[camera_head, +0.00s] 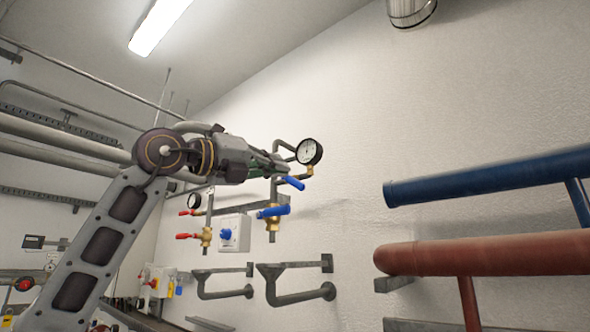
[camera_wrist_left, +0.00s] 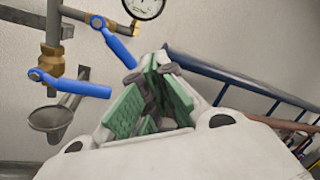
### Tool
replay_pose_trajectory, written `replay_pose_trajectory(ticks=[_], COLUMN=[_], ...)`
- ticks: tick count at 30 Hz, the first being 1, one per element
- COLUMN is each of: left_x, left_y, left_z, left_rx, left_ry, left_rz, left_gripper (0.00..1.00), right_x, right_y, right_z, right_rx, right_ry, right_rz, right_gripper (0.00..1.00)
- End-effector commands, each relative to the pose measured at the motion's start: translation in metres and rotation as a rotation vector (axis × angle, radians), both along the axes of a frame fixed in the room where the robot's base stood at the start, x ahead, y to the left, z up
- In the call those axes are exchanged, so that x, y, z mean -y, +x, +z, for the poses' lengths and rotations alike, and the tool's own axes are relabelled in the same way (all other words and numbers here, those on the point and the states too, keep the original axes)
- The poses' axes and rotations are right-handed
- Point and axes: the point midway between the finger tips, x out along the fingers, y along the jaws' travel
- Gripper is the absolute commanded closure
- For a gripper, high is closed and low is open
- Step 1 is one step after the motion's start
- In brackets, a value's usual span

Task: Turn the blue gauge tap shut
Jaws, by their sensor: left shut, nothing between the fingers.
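The blue gauge tap (camera_head: 293,183) is a blue lever just below the round white-faced gauge (camera_head: 309,152). In the left wrist view the blue gauge tap (camera_wrist_left: 117,42) slants down to the right from its pipe, its free end close beside my fingertips. I cannot tell whether they touch. My left gripper (camera_head: 279,168) is shut and empty, up at the tap; its green finger pads show in the left wrist view (camera_wrist_left: 157,78). The gauge (camera_wrist_left: 143,6) is cut off at the top there. My right gripper is not in view.
A lower, larger blue lever (camera_head: 273,211) sits on a brass valve, also seen in the left wrist view (camera_wrist_left: 70,86). Red-handled valves (camera_head: 206,235) stand further left. A blue pipe (camera_head: 480,178) and a red pipe (camera_head: 480,258) run at the right. The wall between is clear.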

Motion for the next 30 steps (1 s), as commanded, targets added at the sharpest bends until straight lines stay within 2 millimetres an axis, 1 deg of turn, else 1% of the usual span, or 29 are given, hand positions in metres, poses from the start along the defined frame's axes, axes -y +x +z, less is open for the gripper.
replay_pose_trajectory(ticks=[12,21,30], left_x=[-0.007,-0.008,-0.009], left_y=[0.009,0.010,0.009], left_z=[0.007,0.012,0.017], left_rx=[-0.304,-0.516,-0.730], left_ry=[-0.320,-0.542,-0.758], left_rz=[-0.066,-0.129,-0.202], left_gripper=[1.00,1.00,1.00], right_x=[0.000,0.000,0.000], right_y=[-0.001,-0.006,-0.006], right_z=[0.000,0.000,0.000], right_rx=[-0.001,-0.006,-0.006], right_ry=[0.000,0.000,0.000], right_rz=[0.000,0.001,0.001], right_gripper=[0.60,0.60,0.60])
